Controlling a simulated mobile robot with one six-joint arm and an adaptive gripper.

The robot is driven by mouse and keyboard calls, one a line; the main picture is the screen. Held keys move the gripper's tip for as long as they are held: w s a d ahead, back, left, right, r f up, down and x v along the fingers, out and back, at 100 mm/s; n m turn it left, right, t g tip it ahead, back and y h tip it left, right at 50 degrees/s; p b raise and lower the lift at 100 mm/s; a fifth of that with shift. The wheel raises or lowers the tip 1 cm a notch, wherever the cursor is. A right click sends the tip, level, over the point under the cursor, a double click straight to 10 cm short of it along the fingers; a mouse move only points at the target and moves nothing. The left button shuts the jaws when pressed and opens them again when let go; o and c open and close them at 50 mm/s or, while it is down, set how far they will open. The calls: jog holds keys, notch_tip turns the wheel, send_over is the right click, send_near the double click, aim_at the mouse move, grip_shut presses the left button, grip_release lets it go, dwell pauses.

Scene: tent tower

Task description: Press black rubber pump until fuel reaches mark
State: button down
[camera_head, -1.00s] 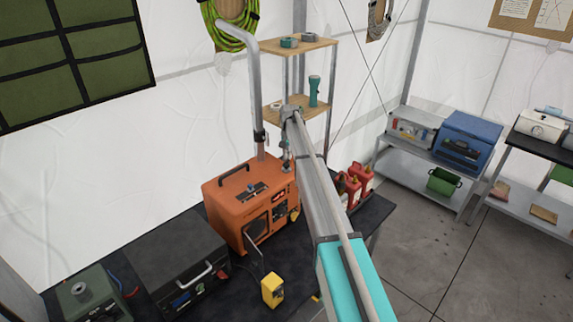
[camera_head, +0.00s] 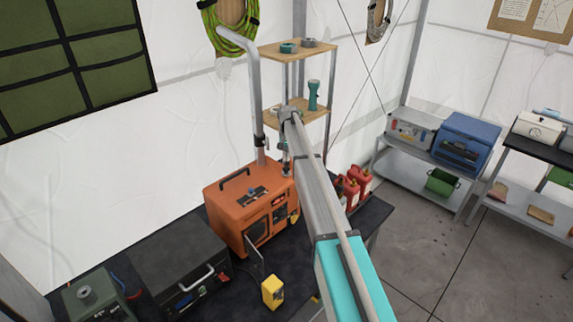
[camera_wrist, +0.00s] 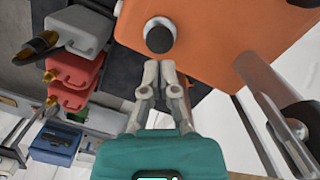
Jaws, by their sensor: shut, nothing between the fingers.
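The black rubber pump (camera_wrist: 159,38) shows in the wrist view as a dark round cap in a grey ring, by the edge of the orange generator (camera_wrist: 215,35). My gripper (camera_wrist: 160,66) is shut and empty, its fingertips just below the pump in that view. I cannot tell whether they touch it. In the head view the orange generator (camera_head: 232,210) stands on the dark bench, and my gripper (camera_head: 286,170) is at its upper right end, small and partly hidden by my arm. No fuel level or mark can be made out.
Red fuel cans (camera_head: 356,185) stand right of the generator. A grey exhaust pipe (camera_head: 257,100) rises behind it, and a wooden shelf (camera_head: 280,55) stands behind my arm. A yellow device (camera_head: 272,291) and a black case (camera_head: 190,265) are in front on the bench.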

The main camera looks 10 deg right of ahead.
jog(key=r+p, duration=0.3)
jog(key=shift+s+d+r, duration=0.15)
jog(key=shift+s+r, duration=0.1)
jog(key=shift+s, duration=0.1)
jog(key=s+f+n+b, duration=0.1)
jog(key=s+f+b, duration=0.8)
jog(key=s, duration=0.4)
jog(key=s+f+n+b, duration=0.1)
jog(key=s+f+b, duration=0.8)
jog(key=s, duration=0.4)
jog(key=shift+f+n+t+b, duration=0.4)
dwell(0.5)
jog(key=s+f+n+b, duration=0.1)
jog(key=s, duration=1.7)
jog(key=shift+s+n, duration=0.2)
jog(key=shift+n, duration=0.2)
jog(key=shift+s+f, duration=0.1)
jog(key=shift+f, duration=0.05)
